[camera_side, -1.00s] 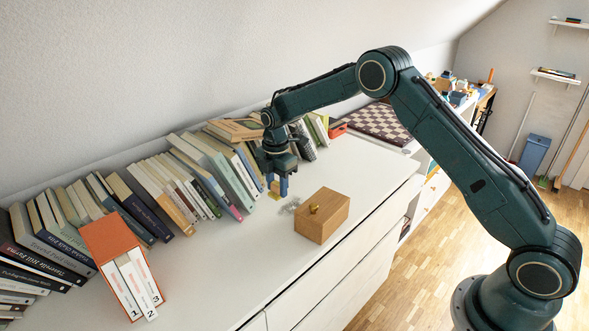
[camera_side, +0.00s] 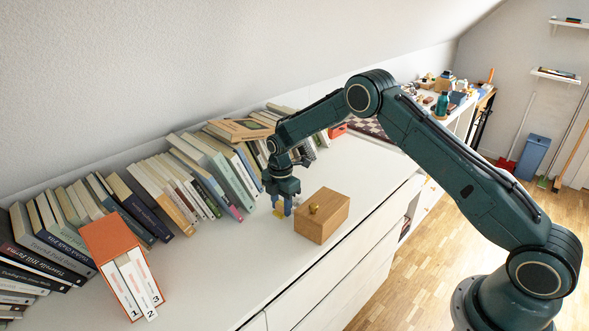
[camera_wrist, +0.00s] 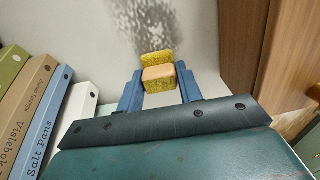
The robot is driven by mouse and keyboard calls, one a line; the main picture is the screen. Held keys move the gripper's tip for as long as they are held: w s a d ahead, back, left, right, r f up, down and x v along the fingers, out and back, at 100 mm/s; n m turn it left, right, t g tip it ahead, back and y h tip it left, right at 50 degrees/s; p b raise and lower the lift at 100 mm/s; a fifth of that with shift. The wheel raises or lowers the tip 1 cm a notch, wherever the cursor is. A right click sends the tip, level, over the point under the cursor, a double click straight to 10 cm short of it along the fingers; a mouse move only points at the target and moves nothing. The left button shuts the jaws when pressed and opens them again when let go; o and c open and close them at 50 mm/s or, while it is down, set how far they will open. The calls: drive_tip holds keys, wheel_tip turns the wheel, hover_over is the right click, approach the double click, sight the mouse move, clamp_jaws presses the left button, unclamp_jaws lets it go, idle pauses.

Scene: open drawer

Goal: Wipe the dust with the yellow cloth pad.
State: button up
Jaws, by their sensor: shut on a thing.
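The yellow cloth pad (camera_wrist: 157,57) with a pale tan block on it is between the two blue fingers of my gripper (camera_wrist: 160,78). The fingers are shut on it. In the side view my gripper (camera_side: 281,206) points down at the white top, left of the wooden box, with a bit of yellow at its tips. The dust (camera_wrist: 145,22) is a grey speckled patch just beyond the pad in the wrist view. In the side view my gripper and the box largely hide the dust. I cannot tell whether the pad touches the surface.
A wooden box (camera_side: 322,222) with a brass knob stands close right of my gripper. A row of books (camera_side: 185,185) leans along the wall behind. An orange slipcase (camera_side: 108,240) stands at the left. The white top (camera_side: 235,265) is clear toward the front left.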

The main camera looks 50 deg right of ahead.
sight(303, 197)
drive_tip(key=shift+d, duration=4.95)
drive_tip(key=shift+a, duration=5.6)
drive_tip(key=shift+w+a+f, duration=0.1)
drive_tip(key=shift+w, duration=0.1)
drive_tip(key=shift+w+d, duration=0.3)
drive_tip(key=shift+d, duration=5.55)
drive_tip(key=shift+a, duration=5.9)
wheel_tip(303, 197, up, 8)
drive_tip(key=shift+d, duration=0.15)
